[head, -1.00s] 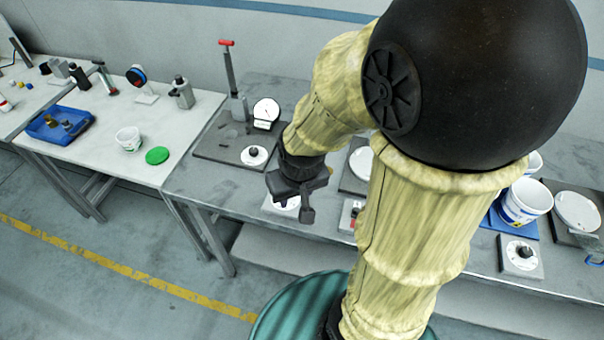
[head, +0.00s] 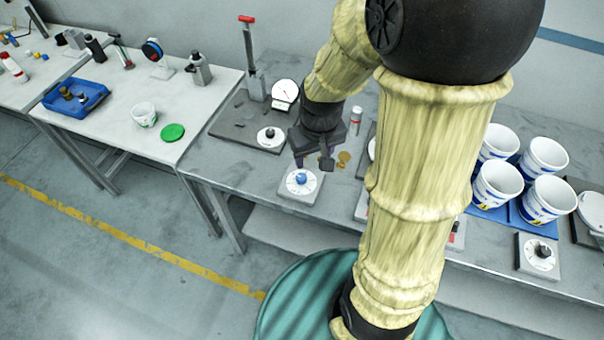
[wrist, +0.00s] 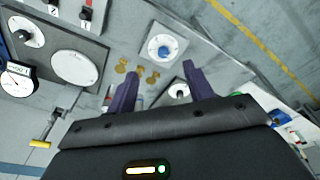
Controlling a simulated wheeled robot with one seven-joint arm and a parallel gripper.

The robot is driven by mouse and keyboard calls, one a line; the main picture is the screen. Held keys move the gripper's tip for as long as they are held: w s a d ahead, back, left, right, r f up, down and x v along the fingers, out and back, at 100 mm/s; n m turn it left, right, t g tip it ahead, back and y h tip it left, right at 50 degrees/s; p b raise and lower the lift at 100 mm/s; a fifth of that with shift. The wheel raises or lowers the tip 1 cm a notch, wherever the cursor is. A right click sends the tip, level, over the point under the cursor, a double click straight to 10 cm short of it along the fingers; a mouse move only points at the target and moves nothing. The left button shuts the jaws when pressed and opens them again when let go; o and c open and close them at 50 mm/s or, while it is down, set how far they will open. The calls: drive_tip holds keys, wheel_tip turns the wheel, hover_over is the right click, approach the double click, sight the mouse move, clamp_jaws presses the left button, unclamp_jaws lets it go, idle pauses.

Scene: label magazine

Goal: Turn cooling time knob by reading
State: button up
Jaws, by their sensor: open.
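A dial box with a blue knob (head: 301,178) on a round white face sits near the table's front edge. The blue knob also shows in the wrist view (wrist: 165,52), beyond my fingertips. My gripper (head: 313,164) is open and empty, just above and behind this dial box, apart from the knob. Its two dark fingers show in the wrist view (wrist: 160,68). A round white gauge (head: 285,94) stands on the dark press base, with a black-knobbed dial (head: 269,135) in front of it. Dial labels and the gauge reading are too small to read.
Brass-coloured pieces (head: 343,158) and a small white bottle (head: 355,120) are right of my gripper. White buckets (head: 497,185) and another black-knobbed dial box (head: 538,256) stand farther right. My arm hides the table's middle.

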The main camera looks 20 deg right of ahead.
sight(301, 176)
drive_tip(key=w+f+n+g, duration=0.1)
drive_tip(key=w+f+n, duration=0.2)
drive_tip(key=w, duration=0.6)
drive_tip(key=shift+w+a+f+g, duration=0.15)
drive_tip(key=shift+w+f+g, duration=0.15)
drive_tip(key=shift+f+g, duration=0.1)
drive_tip(key=shift+r, duration=0.1)
wheel_tip(301, 176, down, 18)
drive_tip(key=p, duration=0.5)
drive_tip(key=shift+r, duration=0.25)
drive_tip(key=shift+c, duration=0.2)
drive_tip(key=c, duration=0.9)
